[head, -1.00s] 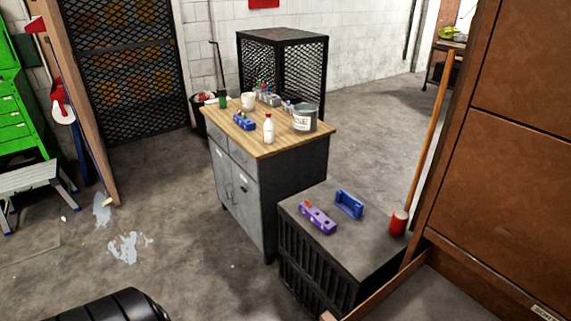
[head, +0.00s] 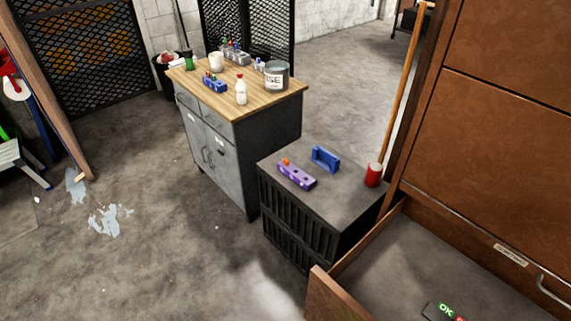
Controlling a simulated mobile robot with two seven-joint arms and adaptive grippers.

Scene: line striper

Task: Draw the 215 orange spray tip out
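A small orange spray tip (head: 286,161) sits at the left end of a purple holder block (head: 298,177). The block lies on top of a dark ribbed crate-like box (head: 330,205) in the middle of the head view. The tip's number is too small to read. Other holes on the purple block look empty. Neither of my grippers shows in this view.
A blue bracket-shaped block (head: 325,159) and a red can (head: 373,175) share the dark box. Behind it stands a wood-topped cabinet (head: 262,101) with a bottle, a can and tip holders. An open brown drawer (head: 325,299) is at right.

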